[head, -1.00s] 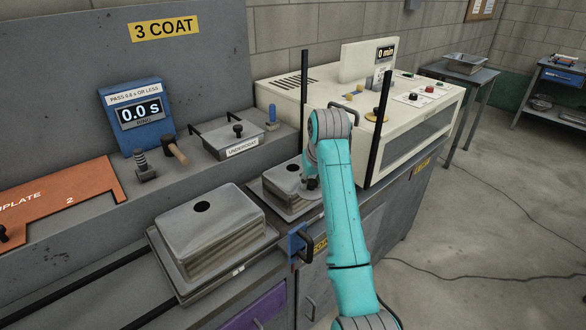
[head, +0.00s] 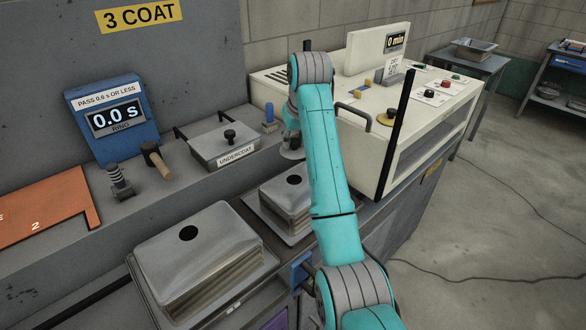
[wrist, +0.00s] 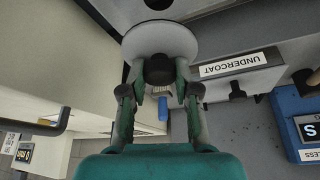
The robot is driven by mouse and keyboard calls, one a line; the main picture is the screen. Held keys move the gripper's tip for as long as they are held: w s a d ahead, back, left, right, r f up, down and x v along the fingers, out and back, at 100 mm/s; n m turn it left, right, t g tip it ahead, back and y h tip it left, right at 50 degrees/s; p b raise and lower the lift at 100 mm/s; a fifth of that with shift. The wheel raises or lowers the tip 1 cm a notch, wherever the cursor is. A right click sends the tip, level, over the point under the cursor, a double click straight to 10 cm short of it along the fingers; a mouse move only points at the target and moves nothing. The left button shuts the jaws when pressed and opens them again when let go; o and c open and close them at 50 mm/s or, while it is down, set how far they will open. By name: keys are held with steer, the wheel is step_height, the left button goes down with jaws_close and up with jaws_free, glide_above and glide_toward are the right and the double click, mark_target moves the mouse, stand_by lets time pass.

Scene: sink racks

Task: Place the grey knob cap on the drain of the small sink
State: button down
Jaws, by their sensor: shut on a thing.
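The grey knob cap (wrist: 160,38) is a pale grey disc with a black knob. My gripper (wrist: 160,78) is shut on that knob in the wrist view. In the head view the cap (head: 292,153) shows just beyond the small sink (head: 284,206), partly hidden by my arm, with my gripper (head: 289,138) above it. The small sink is an upturned grey metal basin with a dark round drain (head: 293,180) in its top. The drain also shows cut off at the top edge of the wrist view (wrist: 158,4). The cap is apart from the drain.
A larger upturned sink (head: 200,255) with its own drain hole stands at the left front. Behind are the undercoat box (head: 222,148), a blue-handled tool (head: 269,116), a mallet (head: 156,160) and the blue timer (head: 118,120). The cream oven (head: 385,150) with black posts stands right.

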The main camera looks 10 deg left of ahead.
step_height(320, 180, down, 10)
steer(key=shift+r, duration=0.1)
stand_by(0.4)
steer(key=c, duration=0.8)
jaws_free()
steer(key=shift+c, duration=0.2)
